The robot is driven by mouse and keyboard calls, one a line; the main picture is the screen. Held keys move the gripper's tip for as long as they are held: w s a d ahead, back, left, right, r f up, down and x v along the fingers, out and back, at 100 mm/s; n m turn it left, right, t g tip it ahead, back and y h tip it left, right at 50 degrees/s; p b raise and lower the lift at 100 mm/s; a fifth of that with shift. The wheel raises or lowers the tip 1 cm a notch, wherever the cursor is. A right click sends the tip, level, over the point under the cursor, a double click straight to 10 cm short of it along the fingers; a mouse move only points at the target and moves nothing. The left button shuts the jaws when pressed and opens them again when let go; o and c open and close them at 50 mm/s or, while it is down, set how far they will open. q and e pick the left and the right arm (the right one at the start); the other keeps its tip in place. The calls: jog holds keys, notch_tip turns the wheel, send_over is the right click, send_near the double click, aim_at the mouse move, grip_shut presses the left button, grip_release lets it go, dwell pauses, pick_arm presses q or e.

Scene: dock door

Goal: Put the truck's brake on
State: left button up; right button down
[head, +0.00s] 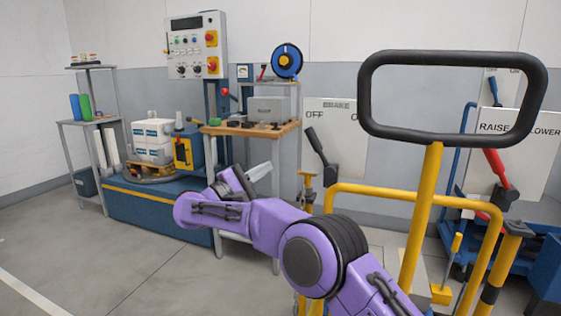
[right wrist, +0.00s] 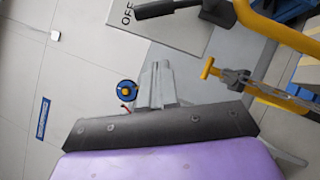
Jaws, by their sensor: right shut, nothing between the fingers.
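The brake panel (head: 346,170) is a white plate marked BRAKE, with OFF at its left and the other end's marking partly hidden by the truck handle. Its black lever (head: 318,150) leans left, toward OFF. In the right wrist view the lever (right wrist: 165,9) and the OFF marking show at the top. My right gripper (head: 250,178) is at the end of the purple arm, left of and below the lever, apart from it. In the right wrist view its grey fingers (right wrist: 156,85) are shut and empty. My left gripper is not in view.
A black loop handle (head: 452,55) on a yellow post stands at right, with yellow rails (head: 380,192) below the panel. A red lever (head: 496,168) sits on the RAISE/LOWER panel (head: 533,150). A workbench (head: 247,130) and a blue machine base (head: 150,212) stand behind. The left floor is clear.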

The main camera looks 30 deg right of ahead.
aim_at(314, 141)
jog(key=s+r+x, duration=0.1)
jog(key=s+x, duration=0.1)
jog(key=x, duration=0.9)
jog(key=shift+s+d+r+b, duration=0.2)
jog(key=shift+d+b, duration=0.15)
jog(key=s+m+y+b, duration=0.1)
jog(key=b, duration=0.1)
jog(key=s+d+r+m+g+b, duration=0.1)
jog(key=m+b, duration=0.1)
jog(key=d+r+m+y+b, duration=0.1)
jog(key=m+b, duration=0.1)
jog(key=shift+s+d+r+y, duration=0.2)
jog(key=shift+s+d+y, duration=0.1)
jog(key=shift+s, duration=0.1)
jog(key=shift+s+d+r+m+y+b, duration=0.2)
jog(key=shift+s+d+m+y+b, duration=0.4)
jog(key=shift+s+m+b, duration=0.35)
jog(key=shift+s+d+r+m+y+b, duration=0.2)
jog(key=shift+s+d+m+y+b, duration=0.35)
jog(key=shift+b, duration=0.55)
jog(key=shift+s+d+r+m+y+b, duration=0.25)
jog(key=shift+s+d+m+y+b, duration=0.2)
jog(key=shift+s+d+m+b, duration=0.5)
